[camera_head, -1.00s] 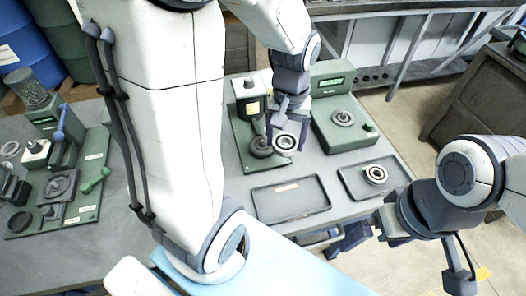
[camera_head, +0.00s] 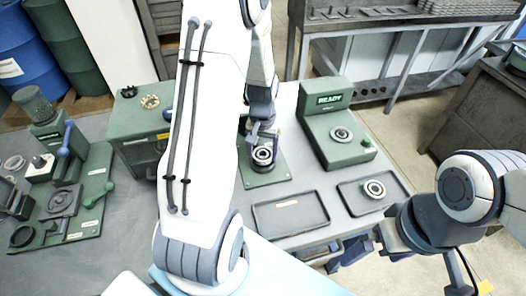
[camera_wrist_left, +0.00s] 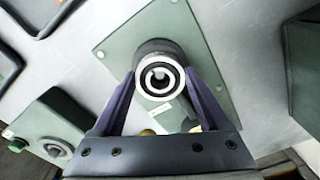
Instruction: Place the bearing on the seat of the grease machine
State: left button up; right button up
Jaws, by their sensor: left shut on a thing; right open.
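A silver bearing ring (camera_head: 263,155) is between the fingers of my left gripper (camera_head: 262,143), which is shut on it. In the left wrist view the bearing (camera_wrist_left: 160,77) lies between the two purple fingertips (camera_wrist_left: 160,80). It is over the dark round seat (camera_wrist_left: 153,47) of the grease machine, whose green base plate (camera_head: 268,178) also shows in the wrist view (camera_wrist_left: 205,60). I cannot tell whether the bearing touches the seat. My left arm hides part of the machine. My right gripper (camera_head: 388,238) is open and empty at the right, beyond the table edge.
A green device with a READY display (camera_head: 335,125) stands right of the grease machine. In front are an empty dark tray (camera_head: 265,217) and a tray (camera_head: 350,203) holding another bearing (camera_head: 374,189). A green box (camera_head: 128,128) and a fixture board (camera_head: 85,225) stand at the left.

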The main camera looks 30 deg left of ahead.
pick_arm(q)
jog(key=shift+f, duration=0.35)
jog(key=shift+f, duration=0.15)
jog(key=o, duration=1.5)
jog(key=shift+o, duration=0.2)
notch_tip(320, 180, up, 12)
